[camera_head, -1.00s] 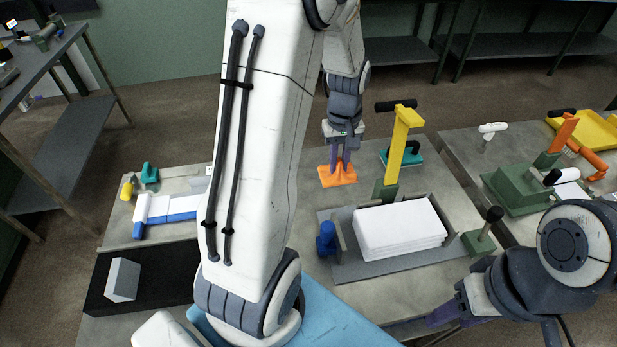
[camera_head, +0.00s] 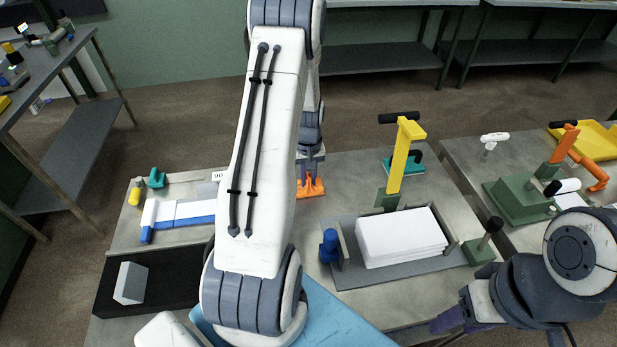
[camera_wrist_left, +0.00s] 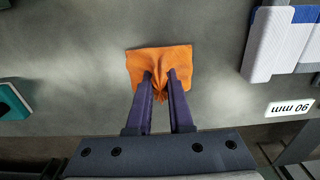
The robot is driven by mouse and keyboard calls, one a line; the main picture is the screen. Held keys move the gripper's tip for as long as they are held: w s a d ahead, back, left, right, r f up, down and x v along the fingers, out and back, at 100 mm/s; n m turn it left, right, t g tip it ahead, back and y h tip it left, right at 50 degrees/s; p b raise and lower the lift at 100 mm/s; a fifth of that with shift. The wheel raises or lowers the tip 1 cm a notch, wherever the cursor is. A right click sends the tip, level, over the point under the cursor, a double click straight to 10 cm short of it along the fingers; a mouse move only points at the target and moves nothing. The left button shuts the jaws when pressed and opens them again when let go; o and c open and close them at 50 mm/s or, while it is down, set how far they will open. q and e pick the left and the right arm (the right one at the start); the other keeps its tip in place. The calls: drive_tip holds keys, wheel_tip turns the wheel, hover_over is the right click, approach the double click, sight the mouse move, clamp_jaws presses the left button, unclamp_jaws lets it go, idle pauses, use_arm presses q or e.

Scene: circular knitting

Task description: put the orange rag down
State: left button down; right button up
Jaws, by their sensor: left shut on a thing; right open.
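The orange rag (camera_head: 311,187) is at the far part of the table (camera_head: 350,175), partly hidden behind my left arm in the head view. In the left wrist view the rag (camera_wrist_left: 160,62) is spread below the fingers with its middle pinched up. My left gripper (camera_wrist_left: 160,84) is shut on this bunched part. The rag looks to be at or close to the tabletop; I cannot tell whether it touches. My right gripper (camera_head: 440,325) is at the lower right of the head view, open and empty, near the table's front edge.
A stack of white sheets (camera_head: 400,238) lies on a grey plate beside a yellow lever (camera_head: 402,155). A teal tool (camera_head: 412,160) stands behind the lever. White and blue rolls (camera_head: 180,212) and a label lie left of the rag. Bare tabletop surrounds the rag.

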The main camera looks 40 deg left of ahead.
sight(309, 176)
use_arm(q)
drive_tip(key=shift+f, duration=0.2)
drive_tip(key=c, duration=0.8)
unclamp_jaws()
wheel_tip(309, 176, up, 12)
drive_tip(key=shift+r+b, duration=0.25)
drive_tip(key=shift+b, duration=0.3)
drive_tip(key=s+d+r+m, duration=0.2)
drive_tip(key=d+r+m, duration=0.15)
drive_tip(key=d, duration=0.75)
drive_tip(key=s+d+r+m, duration=0.2)
drive_tip(key=d+m, duration=0.3)
drive_tip(key=d, duration=0.7)
drive_tip(key=s+d+m, duration=0.3)
drive_tip(key=s, duration=0.2)
drive_tip(key=s+d+r+m, duration=0.1)
drive_tip(key=s+d+m, duration=0.2)
drive_tip(key=s, duration=0.3)
drive_tip(key=s+d+m+h, duration=0.1)
drive_tip(key=s+d+m, duration=0.2)
drive_tip(key=s+d, duration=0.2)
drive_tip(key=shift+s+r, duration=0.35)
drive_tip(key=shift+s, duration=0.25)
